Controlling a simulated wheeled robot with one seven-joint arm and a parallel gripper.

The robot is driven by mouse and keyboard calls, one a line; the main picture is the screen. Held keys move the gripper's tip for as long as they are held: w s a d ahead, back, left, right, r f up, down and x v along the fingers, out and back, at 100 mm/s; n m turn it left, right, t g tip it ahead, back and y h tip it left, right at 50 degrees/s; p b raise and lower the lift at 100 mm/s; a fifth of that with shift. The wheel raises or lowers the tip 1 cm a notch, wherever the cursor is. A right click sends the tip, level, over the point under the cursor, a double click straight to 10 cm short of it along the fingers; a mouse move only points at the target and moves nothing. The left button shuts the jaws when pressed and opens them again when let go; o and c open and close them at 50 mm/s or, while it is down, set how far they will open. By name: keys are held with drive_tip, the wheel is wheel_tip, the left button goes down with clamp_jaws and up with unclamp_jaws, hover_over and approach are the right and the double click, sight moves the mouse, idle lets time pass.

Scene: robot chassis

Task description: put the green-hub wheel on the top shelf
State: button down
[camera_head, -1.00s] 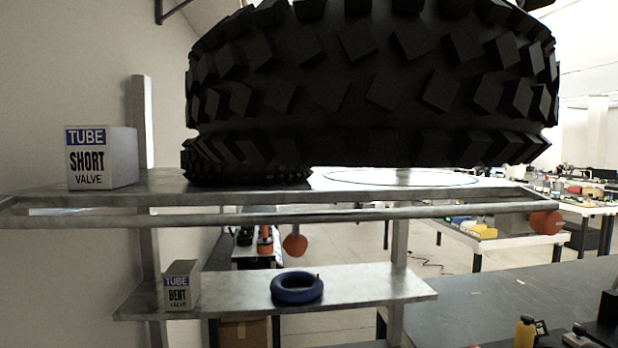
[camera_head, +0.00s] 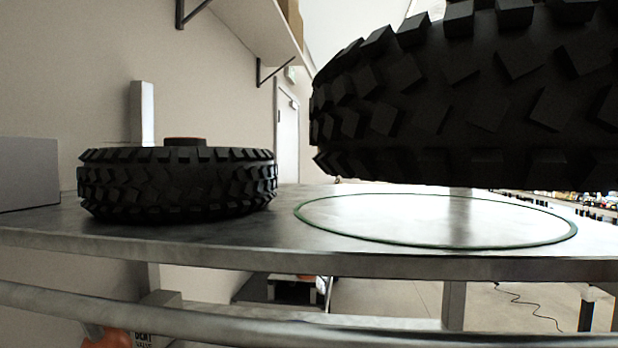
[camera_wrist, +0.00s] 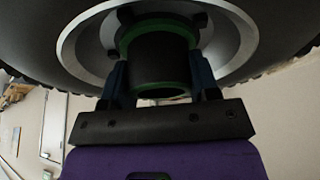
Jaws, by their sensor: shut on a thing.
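The green-hub wheel (camera_head: 480,95) is a large black knobbly tyre at the upper right of the head view, held in the air above the top shelf (camera_head: 285,205). In the wrist view its grey rim (camera_wrist: 238,40) and dark hub with green rings (camera_wrist: 158,60) show. My gripper (camera_wrist: 160,85) is shut on the hub, with a blue finger on either side. A thin green ring outline (camera_head: 310,238) lies on the shelf below and partly left of the wheel. The gripper is hidden in the head view.
Another black wheel (camera_head: 178,185) with a reddish hub top lies flat on the shelf, left of the green ring. A grey box (camera_head: 28,175) stands at the far left. A metal rail (camera_head: 200,305) runs along the front. A wall shelf (camera_head: 255,35) hangs above.

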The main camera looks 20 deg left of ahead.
drive_tip(key=shift+w+a+f, duration=0.8)
drive_tip(key=shift+w+a, duration=0.05)
drive_tip(key=shift+w, duration=1.7)
drive_tip(key=shift+w+a+f, duration=0.85)
drive_tip(key=shift+w, duration=1.65)
drive_tip(key=shift+w+a+f, duration=0.8)
drive_tip(key=shift+w+a, duration=0.05)
drive_tip(key=shift+w, duration=1.7)
drive_tip(key=shift+f, duration=0.1)
drive_tip(key=shift+c, duration=1.8)
unclamp_jaws()
drive_tip(key=shift+f, duration=0.1)
drive_tip(key=v, duration=1.2)
